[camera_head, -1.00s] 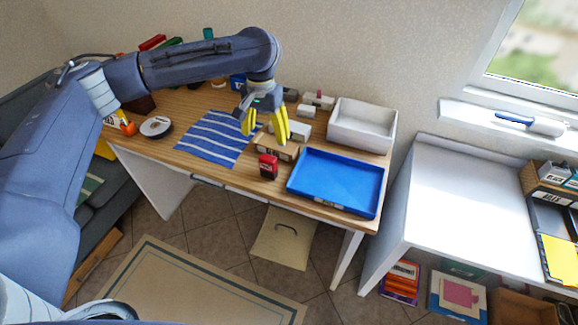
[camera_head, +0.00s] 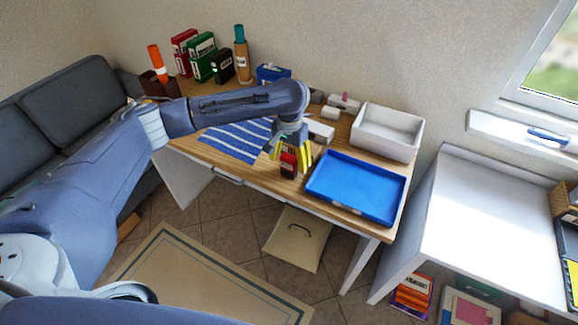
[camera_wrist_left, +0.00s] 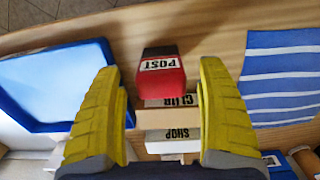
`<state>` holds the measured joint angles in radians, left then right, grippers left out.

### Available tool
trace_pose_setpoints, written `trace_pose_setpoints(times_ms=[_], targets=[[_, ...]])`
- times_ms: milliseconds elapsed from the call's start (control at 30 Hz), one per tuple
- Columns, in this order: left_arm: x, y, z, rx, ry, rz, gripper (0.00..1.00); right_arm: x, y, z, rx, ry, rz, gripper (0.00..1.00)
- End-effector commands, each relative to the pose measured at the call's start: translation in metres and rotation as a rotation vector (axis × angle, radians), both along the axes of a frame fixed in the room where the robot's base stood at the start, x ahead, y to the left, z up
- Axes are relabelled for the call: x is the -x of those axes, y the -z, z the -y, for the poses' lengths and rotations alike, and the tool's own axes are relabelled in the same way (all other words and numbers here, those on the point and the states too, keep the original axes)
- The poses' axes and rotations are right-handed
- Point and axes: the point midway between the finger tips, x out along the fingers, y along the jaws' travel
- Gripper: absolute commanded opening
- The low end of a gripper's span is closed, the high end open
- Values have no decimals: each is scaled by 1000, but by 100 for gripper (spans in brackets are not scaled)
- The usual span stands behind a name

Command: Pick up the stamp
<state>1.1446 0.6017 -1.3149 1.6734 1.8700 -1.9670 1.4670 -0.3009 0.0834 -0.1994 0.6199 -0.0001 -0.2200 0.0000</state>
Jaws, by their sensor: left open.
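A red stamp (camera_head: 288,165) with a dark top stands near the front edge of the wooden desk. In the left wrist view the stamp (camera_wrist_left: 162,80) shows a white label reading POST. My left gripper (camera_head: 290,155) is open, with its yellow fingers on either side of the stamp's position in the head view. In the wrist view the stamp lies between the open fingers (camera_wrist_left: 160,80), with visible gaps on both sides. I cannot tell how deep it sits between them. My right gripper is not in view.
A blue tray (camera_head: 357,184) is right of the stamp, and a striped blue cloth (camera_head: 237,140) is left. A tan block (camera_wrist_left: 165,119) and a white block (camera_wrist_left: 173,141) lie close by the stamp. A white bin (camera_head: 388,130) stands behind the tray.

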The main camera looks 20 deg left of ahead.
Motion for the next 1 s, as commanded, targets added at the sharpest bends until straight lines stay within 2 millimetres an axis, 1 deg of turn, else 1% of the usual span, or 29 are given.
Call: trace_pose_setpoints(times_ms=[167,500,600,767,1000], targets=[[0,5,0,0,0,0,74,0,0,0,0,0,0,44],[1,41,-1,1,-1,-2,74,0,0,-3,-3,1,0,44],[1,48,-2,1,-1,0,74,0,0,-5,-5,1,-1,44],[0,54,-2,0,-1,0,74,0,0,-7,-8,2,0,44],[0,54,-2,0,-1,0,74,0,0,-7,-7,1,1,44]])
